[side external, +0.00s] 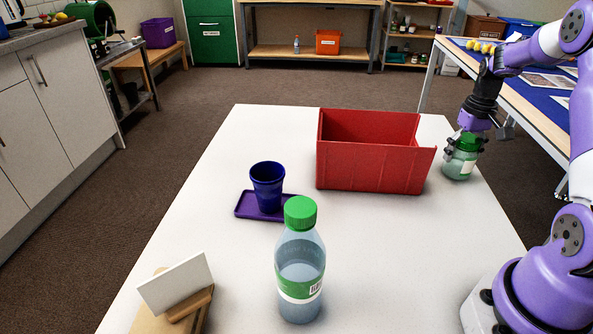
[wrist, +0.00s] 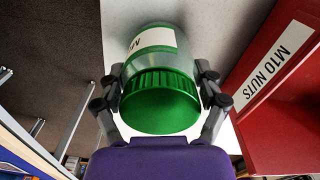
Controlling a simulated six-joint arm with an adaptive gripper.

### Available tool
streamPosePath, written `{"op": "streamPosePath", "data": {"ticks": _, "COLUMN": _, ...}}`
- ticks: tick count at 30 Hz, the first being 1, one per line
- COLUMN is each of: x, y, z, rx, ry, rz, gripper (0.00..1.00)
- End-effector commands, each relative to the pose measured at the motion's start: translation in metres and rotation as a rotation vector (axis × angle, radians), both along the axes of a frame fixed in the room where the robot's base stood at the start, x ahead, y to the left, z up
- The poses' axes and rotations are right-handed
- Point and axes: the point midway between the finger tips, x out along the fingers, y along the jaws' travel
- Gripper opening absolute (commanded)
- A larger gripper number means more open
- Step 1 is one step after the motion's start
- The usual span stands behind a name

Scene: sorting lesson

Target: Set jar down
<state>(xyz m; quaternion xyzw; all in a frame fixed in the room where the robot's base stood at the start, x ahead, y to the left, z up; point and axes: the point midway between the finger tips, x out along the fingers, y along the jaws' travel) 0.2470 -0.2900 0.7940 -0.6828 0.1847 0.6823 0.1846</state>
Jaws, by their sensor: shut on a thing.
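The jar (side external: 460,165) has a green lid and a clear body with a green band and a white label. It is at the right side of the white table, just right of the red bin. My gripper (side external: 466,143) is shut on the jar near its lid, from above. In the wrist view the jar (wrist: 160,92) lies between both fingers of my gripper (wrist: 160,90), lid toward the camera. The jar looks upright and close to the table top; I cannot tell whether its base touches.
The red bin (side external: 370,170), labelled M10 NUTS in the wrist view (wrist: 280,65), stands left of the jar. A blue cup (side external: 267,185) is on a purple tray (side external: 245,210). A bottle (side external: 300,262) and a card on a wooden holder (side external: 190,303) stand in front. The table's right edge is near the jar.

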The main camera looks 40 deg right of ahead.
Motion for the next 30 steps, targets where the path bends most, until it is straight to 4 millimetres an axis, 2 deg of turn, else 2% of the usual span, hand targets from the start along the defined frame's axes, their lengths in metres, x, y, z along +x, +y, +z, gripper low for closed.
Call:
{"op": "streamPosePath", "data": {"ticks": 4, "x": 0.000, "y": 0.000, "z": -0.003, "rx": 0.000, "ry": 0.000, "rz": 0.000, "gripper": 0.31}}
{"op": "streamPosePath", "data": {"ticks": 5, "x": 0.000, "y": 0.000, "z": -0.003, "rx": 0.000, "ry": 0.000, "rz": 0.000, "gripper": 0.89}}
{"op": "streamPosePath", "data": {"ticks": 6, "x": 0.000, "y": 0.000, "z": -0.003, "rx": 0.000, "ry": 0.000, "rz": 0.000, "gripper": 1.00}}
{"op": "streamPosePath", "data": {"ticks": 20, "x": 0.000, "y": 0.000, "z": 0.000, "rx": -0.001, "ry": -0.001, "rz": 0.000, "gripper": 1.00}}
{"op": "streamPosePath", "data": {"ticks": 23, "x": 0.001, "y": -0.001, "z": 0.010, "rx": -0.003, "ry": -0.003, "rz": 0.000, "gripper": 1.00}}
{"op": "streamPosePath", "data": {"ticks": 30, "x": 0.001, "y": -0.001, "z": 0.063, "rx": -0.005, "ry": -0.005, "rz": 0.000, "gripper": 1.00}}
